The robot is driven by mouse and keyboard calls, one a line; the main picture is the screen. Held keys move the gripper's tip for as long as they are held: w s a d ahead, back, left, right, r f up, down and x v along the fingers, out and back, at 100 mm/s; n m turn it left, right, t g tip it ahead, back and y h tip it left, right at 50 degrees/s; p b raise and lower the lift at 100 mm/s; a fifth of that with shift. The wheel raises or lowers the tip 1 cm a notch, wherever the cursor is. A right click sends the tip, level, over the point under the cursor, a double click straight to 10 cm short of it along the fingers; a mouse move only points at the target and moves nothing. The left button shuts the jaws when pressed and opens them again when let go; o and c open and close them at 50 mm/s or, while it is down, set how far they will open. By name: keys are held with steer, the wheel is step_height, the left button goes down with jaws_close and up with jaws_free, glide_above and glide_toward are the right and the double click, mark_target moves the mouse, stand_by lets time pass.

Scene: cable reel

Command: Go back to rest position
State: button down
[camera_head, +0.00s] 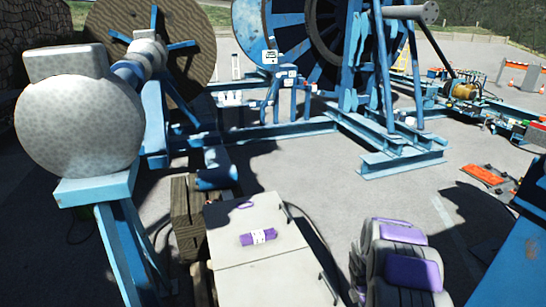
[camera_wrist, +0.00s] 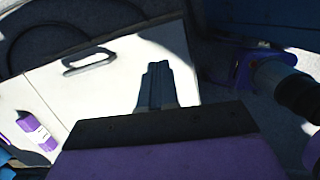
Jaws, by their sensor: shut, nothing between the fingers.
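My gripper (camera_wrist: 157,80) shows in the wrist view as dark fingers pressed together, with nothing between them. In the head view my grey and purple arm parts are at the bottom, right of centre, and the fingers cannot be made out there. A purple bundle with a white label (camera_head: 258,237) lies on the pale box (camera_head: 275,285), apart from my arm. The bundle also shows at the left of the wrist view (camera_wrist: 36,130).
Wooden beams (camera_head: 187,215) lie left of the box. A blue steel frame (camera_head: 400,150) with a large blue reel (camera_head: 285,55) stands behind. A big grey rounded machine part (camera_head: 80,125) is at the left. Bare ground is open between the box and the frame.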

steer(key=s+a+r+m+g+b, duration=0.1)
steer(key=s+a+r+m+b, duration=0.1)
steer(key=s+a+r+m, duration=0.55)
steer(key=s+a+r+m+b, duration=0.2)
steer(key=s+r, duration=0.3)
steer(key=r, duration=0.5)
steer(key=s+a+r+m+b, duration=0.1)
steer(key=s+a+r+m, duration=0.1)
steer(key=s, duration=0.6)
steer(key=s+a+r+m+g+y+b, duration=0.1)
steer(key=s+a+m, duration=0.3)
steer(key=s, duration=0.5)
steer(key=s+a+r+m+y+b, duration=0.1)
steer(key=s+a+r+m+b, duration=0.1)
steer(key=s, duration=0.7)
steer(key=shift+a+r+m, duration=0.4)
steer(key=shift+a+m, duration=0.4)
steer(key=shift+m, duration=0.45)
steer(key=shift+s, duration=0.1)
